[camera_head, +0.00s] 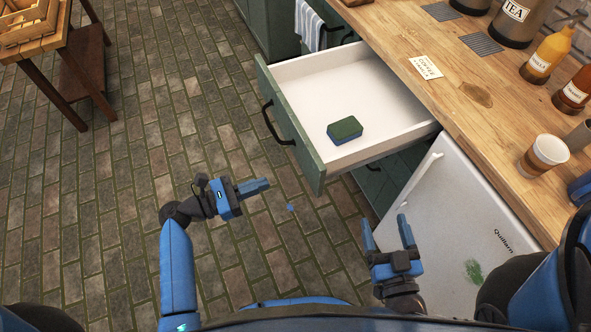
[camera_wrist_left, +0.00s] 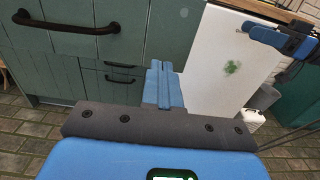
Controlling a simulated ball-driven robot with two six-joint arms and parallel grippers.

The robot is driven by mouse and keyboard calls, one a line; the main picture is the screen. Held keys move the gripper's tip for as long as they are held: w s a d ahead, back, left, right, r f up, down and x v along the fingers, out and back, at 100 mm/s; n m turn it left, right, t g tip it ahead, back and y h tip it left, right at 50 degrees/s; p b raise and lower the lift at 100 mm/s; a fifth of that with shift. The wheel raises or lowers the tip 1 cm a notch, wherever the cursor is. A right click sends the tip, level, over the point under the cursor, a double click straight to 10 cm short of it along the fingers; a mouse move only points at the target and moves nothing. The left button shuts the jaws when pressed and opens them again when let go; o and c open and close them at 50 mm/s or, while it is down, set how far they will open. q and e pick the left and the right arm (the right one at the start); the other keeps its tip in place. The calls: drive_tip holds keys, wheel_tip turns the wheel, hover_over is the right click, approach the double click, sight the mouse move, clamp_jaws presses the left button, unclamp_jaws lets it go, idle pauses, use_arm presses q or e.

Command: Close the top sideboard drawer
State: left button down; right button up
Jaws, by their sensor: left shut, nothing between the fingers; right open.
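The top sideboard drawer (camera_head: 297,98) stands pulled well out in the head view, with a white inside and a green front. A green and blue sponge (camera_head: 345,130) lies in it. Its dark handle (camera_head: 274,124) faces left over the floor; a dark handle also shows at the upper left of the left wrist view (camera_wrist_left: 80,26). My left gripper (camera_head: 268,184) is shut and empty, below and left of the drawer front in the picture, apart from it. It also shows in the left wrist view (camera_wrist_left: 163,66). My right gripper (camera_head: 385,226) is open and empty in front of the white fridge.
The white fridge (camera_head: 450,210) with a green mark stands right of the drawer. The wooden worktop (camera_head: 440,62) above holds a card, bottles and a paper cup (camera_head: 543,155). A wooden table (camera_head: 60,45) is at upper left. The brick floor left of the drawer is clear.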

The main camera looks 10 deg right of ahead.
sight(308, 168)
use_arm(q)
drive_tip(key=x, duration=1)
drive_tip(key=shift+d, duration=0.2)
use_arm(e)
drive_tip(key=shift+f, duration=0.15)
